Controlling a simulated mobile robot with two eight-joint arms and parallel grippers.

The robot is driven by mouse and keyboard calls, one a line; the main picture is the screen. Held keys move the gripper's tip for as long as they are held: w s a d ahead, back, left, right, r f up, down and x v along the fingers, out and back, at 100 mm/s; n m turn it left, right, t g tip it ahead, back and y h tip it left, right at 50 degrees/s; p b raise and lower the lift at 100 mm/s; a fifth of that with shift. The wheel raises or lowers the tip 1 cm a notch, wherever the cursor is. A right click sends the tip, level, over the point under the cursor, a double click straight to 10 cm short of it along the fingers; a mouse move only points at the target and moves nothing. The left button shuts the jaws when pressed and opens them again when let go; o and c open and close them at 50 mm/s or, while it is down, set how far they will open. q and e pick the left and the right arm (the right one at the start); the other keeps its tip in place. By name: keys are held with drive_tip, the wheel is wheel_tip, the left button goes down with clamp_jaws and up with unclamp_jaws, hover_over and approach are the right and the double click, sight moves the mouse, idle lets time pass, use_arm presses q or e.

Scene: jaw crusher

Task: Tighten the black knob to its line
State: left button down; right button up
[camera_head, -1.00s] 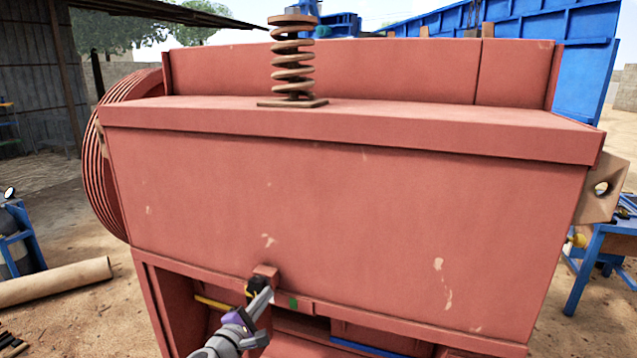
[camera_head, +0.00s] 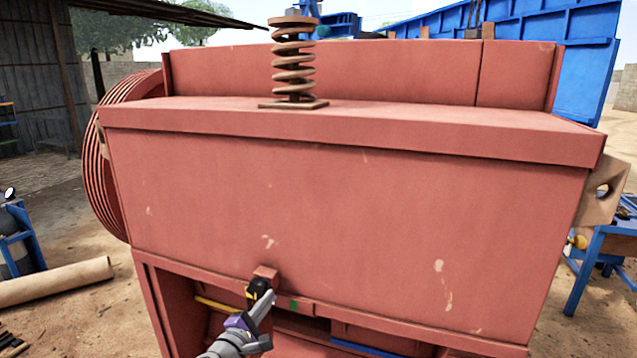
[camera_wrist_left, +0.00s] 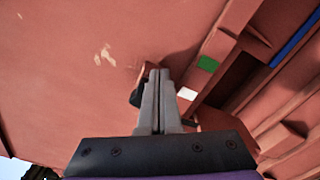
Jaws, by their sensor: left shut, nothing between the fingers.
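The black knob (camera_head: 257,287) with a yellow mark sits on a small red block low on the front of the red crusher (camera_head: 340,210). In the left wrist view the knob (camera_wrist_left: 135,97) is mostly hidden behind the fingers. My left gripper (camera_head: 269,298) is shut and empty, with its fingertips just beside the knob; I cannot tell whether they touch it. The fingers also show closed together in the left wrist view (camera_wrist_left: 158,76). A green mark (camera_head: 294,304) lies right of the knob, and a white mark (camera_wrist_left: 187,94) shows near it. My right gripper is not in view.
The crusher's front panel overhangs an open recess (camera_head: 190,315) below. A coil spring (camera_head: 292,65) stands on top. A blue table (camera_head: 600,245) is at the right, and a pale pipe (camera_head: 55,281) lies on the ground at the left.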

use_arm(q)
drive_tip(key=v, duration=0.6)
drive_tip(key=shift+d, duration=0.1)
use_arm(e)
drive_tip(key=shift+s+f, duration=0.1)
use_arm(q)
drive_tip(key=w+d+m+b, duration=0.1)
drive_tip(key=w+m+b, duration=0.2)
drive_tip(key=w+m, duration=0.2)
drive_tip(key=shift+w+d+r+m, duration=0.3)
drive_tip(key=shift+w+d+m, duration=0.1)
drive_tip(key=shift+m, duration=0.1)
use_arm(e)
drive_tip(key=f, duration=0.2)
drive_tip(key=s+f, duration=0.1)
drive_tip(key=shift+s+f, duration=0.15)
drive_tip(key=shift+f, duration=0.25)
use_arm(q)
drive_tip(key=shift+w+a+f, duration=0.1)
drive_tip(key=shift+a, duration=0.25)
idle(0.4)
